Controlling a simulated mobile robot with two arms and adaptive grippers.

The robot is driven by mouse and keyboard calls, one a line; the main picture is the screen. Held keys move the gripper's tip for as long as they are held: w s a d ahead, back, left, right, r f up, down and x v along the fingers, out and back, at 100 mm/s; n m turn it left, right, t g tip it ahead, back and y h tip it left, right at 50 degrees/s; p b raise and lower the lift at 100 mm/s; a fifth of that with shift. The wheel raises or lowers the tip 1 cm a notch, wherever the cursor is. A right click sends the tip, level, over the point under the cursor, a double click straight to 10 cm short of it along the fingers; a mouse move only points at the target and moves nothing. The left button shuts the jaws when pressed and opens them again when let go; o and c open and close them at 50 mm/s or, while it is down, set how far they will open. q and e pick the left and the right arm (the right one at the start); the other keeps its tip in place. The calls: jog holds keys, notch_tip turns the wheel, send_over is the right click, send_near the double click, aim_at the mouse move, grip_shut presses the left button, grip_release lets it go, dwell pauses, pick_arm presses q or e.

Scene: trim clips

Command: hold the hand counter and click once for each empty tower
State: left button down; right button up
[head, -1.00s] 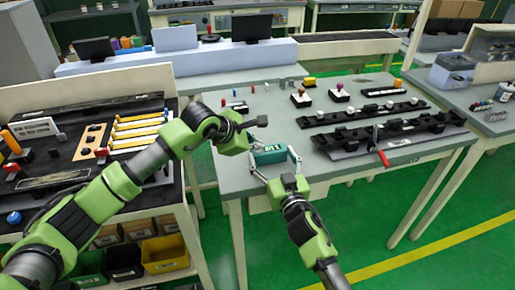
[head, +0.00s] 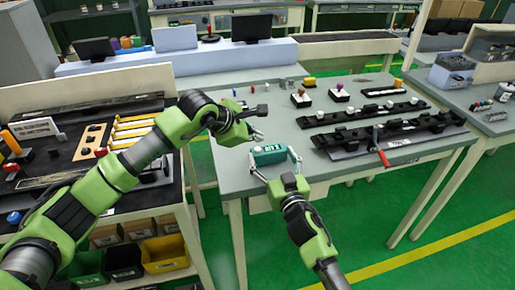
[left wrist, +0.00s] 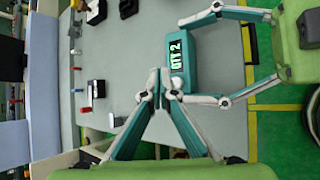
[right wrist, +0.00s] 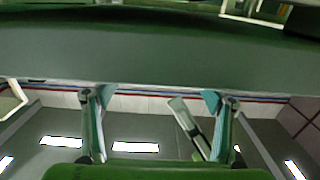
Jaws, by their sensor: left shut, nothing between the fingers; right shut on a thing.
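The hand counter (head: 270,154) is a teal box with a small display, held just above the table's near left corner. In the left wrist view the counter (left wrist: 181,62) reads "QTY 2". My right gripper (head: 274,160) is shut on it, one finger on each end. My left gripper (head: 259,136) is shut and empty, a little behind and above the counter, apart from it; its fingertips (left wrist: 165,82) meet in the left wrist view. Two black rails with raised blocks, the front one (head: 395,136) and the rear one (head: 362,113), lie on the table. Which towers are empty is too small to tell.
Bases with coloured knobs (head: 340,94) and small pegs stand toward the back of the grey table (head: 225,178). A red-handled tool (head: 381,155) is at the front rail. A left bench (head: 80,180) holds yellow bars and parts. Green floor is open at the right front.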

aim_at(256, 150)
pick_arm(q)
jog(key=shift+r, duration=1.95)
dwell(0.3)
notch_tip(256, 150, up, 4)
jog(key=shift+f, duration=0.1)
dwell(0.4)
jog(key=shift+f, duration=4.45)
jog(key=shift+f, duration=0.4)
